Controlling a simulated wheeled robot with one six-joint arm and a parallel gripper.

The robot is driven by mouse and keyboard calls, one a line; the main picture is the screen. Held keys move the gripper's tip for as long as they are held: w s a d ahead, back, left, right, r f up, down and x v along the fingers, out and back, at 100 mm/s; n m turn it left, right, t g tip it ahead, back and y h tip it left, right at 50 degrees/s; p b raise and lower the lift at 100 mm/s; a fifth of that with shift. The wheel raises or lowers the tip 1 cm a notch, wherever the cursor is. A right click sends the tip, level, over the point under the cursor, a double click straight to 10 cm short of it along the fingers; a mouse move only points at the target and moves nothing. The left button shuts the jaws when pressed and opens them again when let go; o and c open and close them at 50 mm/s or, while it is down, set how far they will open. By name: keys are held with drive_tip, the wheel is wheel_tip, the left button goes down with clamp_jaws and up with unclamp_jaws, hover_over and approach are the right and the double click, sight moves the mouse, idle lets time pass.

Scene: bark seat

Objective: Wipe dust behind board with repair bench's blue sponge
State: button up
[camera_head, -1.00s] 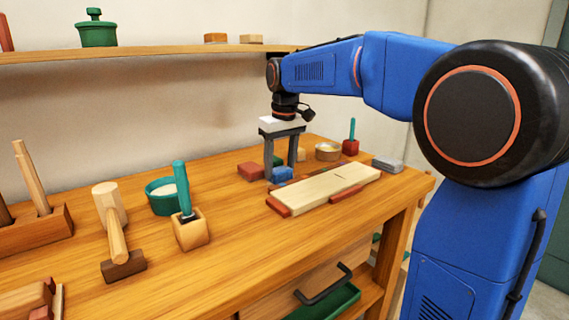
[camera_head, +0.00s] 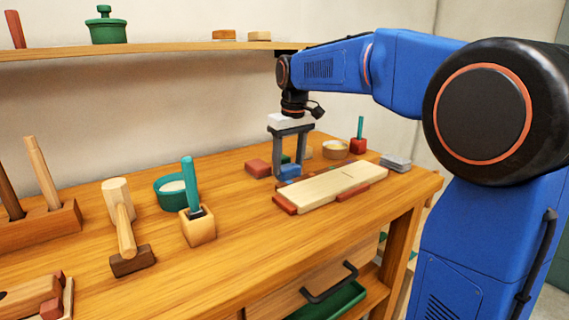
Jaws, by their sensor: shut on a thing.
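My gripper (camera_head: 291,168) points straight down at the back of the bench, behind the pale wooden board. Its two grey fingers are shut on the blue sponge (camera_head: 290,172), which sits low between the fingertips at about bench height. I cannot tell whether the sponge touches the bench top. The board (camera_head: 330,184) lies flat on red blocks (camera_head: 284,204), just in front of the sponge. The dust is not clearly visible; the board and my gripper partly hide the area behind it.
Grey stacked pieces (camera_head: 395,162) lie right. A mallet (camera_head: 123,225), green bowl (camera_head: 176,190) and wooden holder (camera_head: 198,226) stand left. A shelf (camera_head: 160,49) runs above.

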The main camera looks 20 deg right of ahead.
drive_tip(key=shift+w+d, duration=0.2)
drive_tip(key=shift+d, duration=0.45)
drive_tip(key=shift+w+d, duration=0.2)
drive_tip(key=shift+d, duration=0.4)
drive_tip(key=shift+s+a+f, duration=0.1)
drive_tip(key=shift+s+a, duration=0.15)
drive_tip(key=shift+a, duration=0.55)
drive_tip(key=shift+s+a, duration=0.3)
drive_tip(key=shift+a, duration=0.5)
drive_tip(key=shift+s+a+f, duration=0.1)
drive_tip(key=shift+s+a, duration=0.15)
drive_tip(key=shift+a, duration=0.55)
drive_tip(key=shift+d, duration=0.15)
drive_tip(key=shift+w+d+r, duration=0.1)
drive_tip(key=shift+w+d, duration=0.15)
drive_tip(key=shift+d, duration=0.5)
drive_tip(key=shift+w+d, duration=0.3)
drive_tip(key=shift+d, duration=0.45)
drive_tip(key=shift+w+d+r, duration=0.1)
drive_tip(key=shift+w+d, duration=0.15)
drive_tip(key=shift+d, duration=0.5)
drive_tip(key=shift+s+a+r, duration=0.1)
drive_tip(key=shift+s+a, duration=0.15)
drive_tip(key=shift+a, duration=0.55)
drive_tip(key=shift+s+a+f, duration=0.1)
drive_tip(key=shift+s+a, duration=0.2)
drive_tip(key=shift+a, duration=0.5)
drive_tip(key=shift+s+a+r, duration=0.1)
drive_tip(key=shift+s+a, duration=0.15)
drive_tip(key=shift+a, duration=0.55)
